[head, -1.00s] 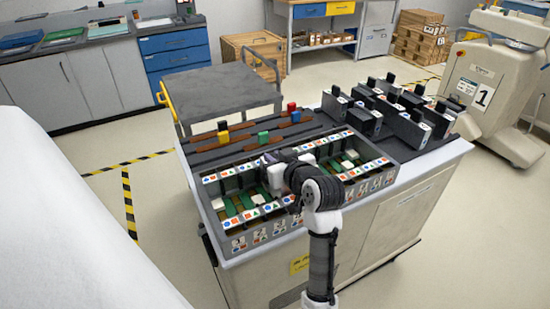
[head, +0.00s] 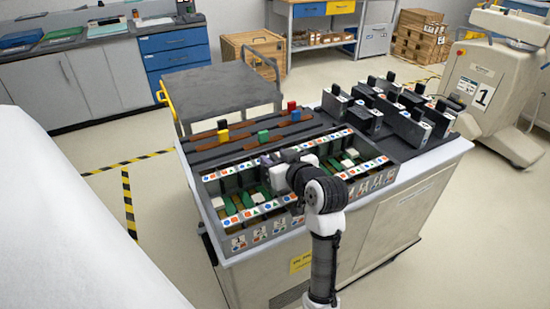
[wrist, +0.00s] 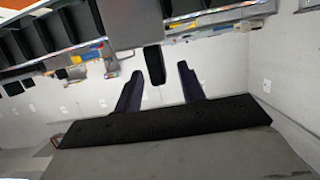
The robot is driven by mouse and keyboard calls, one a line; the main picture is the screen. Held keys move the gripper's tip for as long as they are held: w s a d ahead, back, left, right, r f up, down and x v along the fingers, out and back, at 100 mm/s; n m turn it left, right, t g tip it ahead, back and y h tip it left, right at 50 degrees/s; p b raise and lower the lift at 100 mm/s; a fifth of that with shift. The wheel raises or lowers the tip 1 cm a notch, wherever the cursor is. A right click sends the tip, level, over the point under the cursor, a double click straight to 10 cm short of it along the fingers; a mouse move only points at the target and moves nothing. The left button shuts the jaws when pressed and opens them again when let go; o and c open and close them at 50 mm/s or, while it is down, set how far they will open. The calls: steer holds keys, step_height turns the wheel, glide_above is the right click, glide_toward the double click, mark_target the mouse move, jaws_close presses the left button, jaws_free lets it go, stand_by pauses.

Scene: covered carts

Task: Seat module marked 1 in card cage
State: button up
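The card cage (head: 212,188) is an open grey box on the front of the cart, with rows of coloured symbols along its slots and green boards inside. Several dark modules (head: 366,121) with black top handles stand at the back right of the cart; their marks are too small to read. My gripper (head: 268,158) is over the cage, largely hidden by my arm. In the wrist view my gripper (wrist: 158,88) has two dark fingers spread apart. A black handle-like piece (wrist: 154,65) shows between them, with gaps on both sides; what it belongs to is unclear.
Brown rails with yellow, green, red and blue blocks (head: 263,136) lie behind the cage. A grey flat cart (head: 215,90) stands behind. A beige machine (head: 495,85) with a "1" sign is at right. Open floor lies left of the cart.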

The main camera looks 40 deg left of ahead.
steer(key=b+v, duration=0.1)
steer(key=v, duration=1.1)
steer(key=shift+s+d+r+b, duration=0.15)
steer(key=shift+s+d+b, duration=0.15)
steer(key=shift+b, duration=0.1)
